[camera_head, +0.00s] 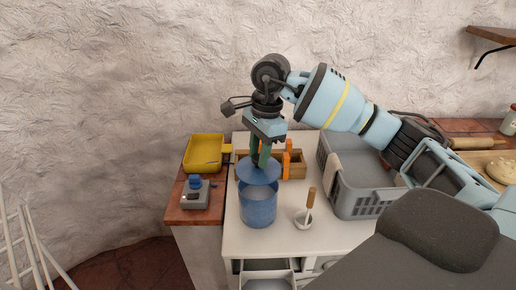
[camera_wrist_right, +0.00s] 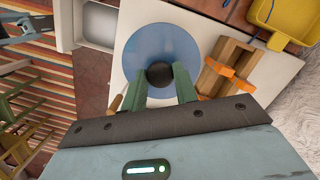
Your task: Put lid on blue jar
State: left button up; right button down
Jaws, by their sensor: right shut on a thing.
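The blue jar (camera_head: 258,209) stands upright on the white counter, near its front left part. A round blue lid (camera_head: 259,172) with a dark knob is right over the jar's top in the head view. I cannot tell whether the lid touches the rim. My right gripper (camera_head: 262,156) points down and is shut on the lid's knob. In the right wrist view the lid (camera_wrist_right: 150,48) fills the space beyond the green fingers (camera_wrist_right: 160,84), and the knob (camera_wrist_right: 160,73) is between them. The lid hides the jar there. My left gripper is not in view.
A wooden box with orange clamps (camera_head: 292,165) stands behind the jar. A grey basket (camera_head: 352,197) is to the right. A white mortar with a pestle (camera_head: 304,217) is close to the jar's right. A yellow tray (camera_head: 203,152) and a grey device (camera_head: 195,194) are left.

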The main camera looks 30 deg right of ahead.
jog(key=shift+f+b, duration=0.6)
jog(key=shift+f, duration=1.55)
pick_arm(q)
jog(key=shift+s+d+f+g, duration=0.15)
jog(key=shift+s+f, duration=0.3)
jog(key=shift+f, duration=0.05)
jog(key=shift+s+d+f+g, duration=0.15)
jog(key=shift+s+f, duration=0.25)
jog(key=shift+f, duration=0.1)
pick_arm(e)
jog(key=shift+f, duration=0.15)
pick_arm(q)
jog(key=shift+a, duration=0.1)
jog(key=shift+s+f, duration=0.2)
pick_arm(e)
jog(key=shift+f, duration=0.45)
jog(key=c, duration=0.5)
grip_release()
